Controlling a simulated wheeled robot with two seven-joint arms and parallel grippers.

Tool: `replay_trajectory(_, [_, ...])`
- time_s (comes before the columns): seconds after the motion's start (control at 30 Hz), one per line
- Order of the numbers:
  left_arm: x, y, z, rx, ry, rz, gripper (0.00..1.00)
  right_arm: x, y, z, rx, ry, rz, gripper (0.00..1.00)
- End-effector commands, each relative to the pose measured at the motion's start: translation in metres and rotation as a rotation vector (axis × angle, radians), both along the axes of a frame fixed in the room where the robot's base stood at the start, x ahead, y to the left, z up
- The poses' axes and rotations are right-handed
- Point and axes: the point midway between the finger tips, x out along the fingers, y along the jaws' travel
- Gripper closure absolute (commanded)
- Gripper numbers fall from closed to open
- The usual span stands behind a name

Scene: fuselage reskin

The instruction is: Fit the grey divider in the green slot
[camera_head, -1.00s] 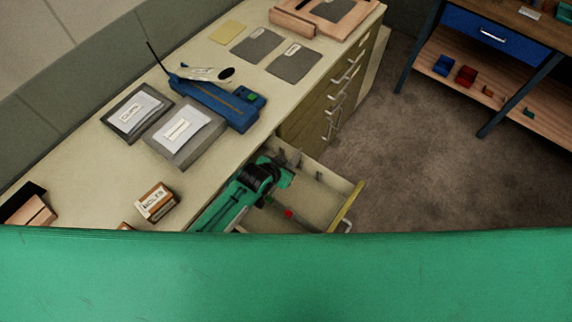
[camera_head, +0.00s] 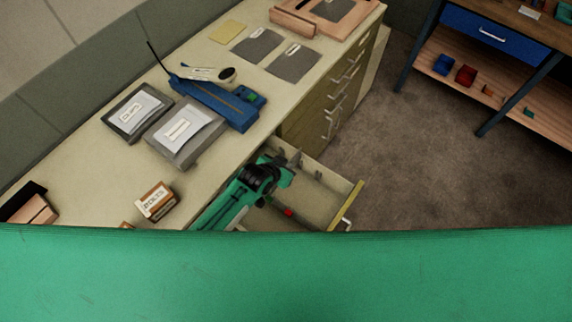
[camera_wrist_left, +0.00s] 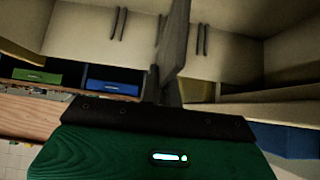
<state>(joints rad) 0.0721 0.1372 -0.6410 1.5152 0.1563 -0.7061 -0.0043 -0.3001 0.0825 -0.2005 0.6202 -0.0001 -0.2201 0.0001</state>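My left gripper (camera_head: 287,166) is low inside the open drawer (camera_head: 320,205), its green arm reaching in from the left. In the left wrist view a thin grey plate, seen nearly edge-on, stands up between the dark fingers; I take it for the grey divider (camera_wrist_left: 176,45). The gripper (camera_wrist_left: 163,92) looks shut on it. In the head view only small grey upright pieces show around the fingertips, and I cannot tell divider from fingers there. I cannot make out the green slot. My right gripper is in neither view.
The drawer's yellow-edged front (camera_head: 346,205) and side walls surround the gripper closely. A red item (camera_head: 288,212) lies in the drawer. The counter above holds a blue tool (camera_head: 215,105), labelled grey packs (camera_head: 185,150) and a bolts box (camera_head: 156,200). Floor (camera_head: 400,150) to the right is clear.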

Motion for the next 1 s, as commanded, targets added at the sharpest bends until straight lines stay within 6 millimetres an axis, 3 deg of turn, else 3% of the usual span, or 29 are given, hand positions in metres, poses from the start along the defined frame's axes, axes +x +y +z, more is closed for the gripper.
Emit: replay_trajectory(1.0, [0.0001, -0.0002, -0.0046, 0.000, 0.000, 0.000, 1.00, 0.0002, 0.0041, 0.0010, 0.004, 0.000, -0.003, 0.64])
